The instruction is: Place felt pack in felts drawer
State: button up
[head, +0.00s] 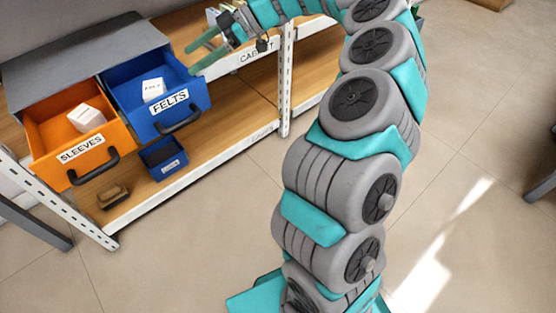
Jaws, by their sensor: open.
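The blue felts drawer (188,119) is pulled open at the upper left, with a "FELTS" label and a dark handle on its front. A white pack (153,89) lies inside it; the print on the pack is too small to read surely. My gripper (197,58) is open, its teal fingers pointing left above the right rim of the blue drawer. It is apart from the white pack, and nothing shows between its fingers.
An orange "SLEEVES" drawer (47,143) stands open to the left, holding a white box (86,118). A small blue bin (163,157) and a brown brush-like block (113,196) sit on the wooden shelf (222,126). A white shelf post (286,81) stands right of the drawers.

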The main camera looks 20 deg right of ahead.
jog(key=s+a+r+m+g+h, duration=0.15)
jog(key=s+a, duration=0.25)
jog(key=s, duration=0.5)
jog(key=s+a+r+m+g+h, duration=0.1)
jog(key=s+a+m+h, duration=0.2)
jog(key=s, duration=0.6)
jog(key=s+d+f+m+h, duration=0.2)
jog(key=s+d+f+m, duration=0.2)
jog(key=s, duration=0.3)
jog(key=s+d+f+m+h, duration=0.3)
jog(key=s+d+f+m, duration=0.1)
jog(key=s, duration=0.4)
jog(key=s+d+f+m+h, duration=0.3)
jog(key=s+d+f+m, duration=0.1)
jog(key=s, duration=0.3)
jog(key=shift+s+d+f+g, duration=0.25)
jog(key=shift+d+f+g, duration=0.05)
jog(key=shift+f+g, duration=0.05)
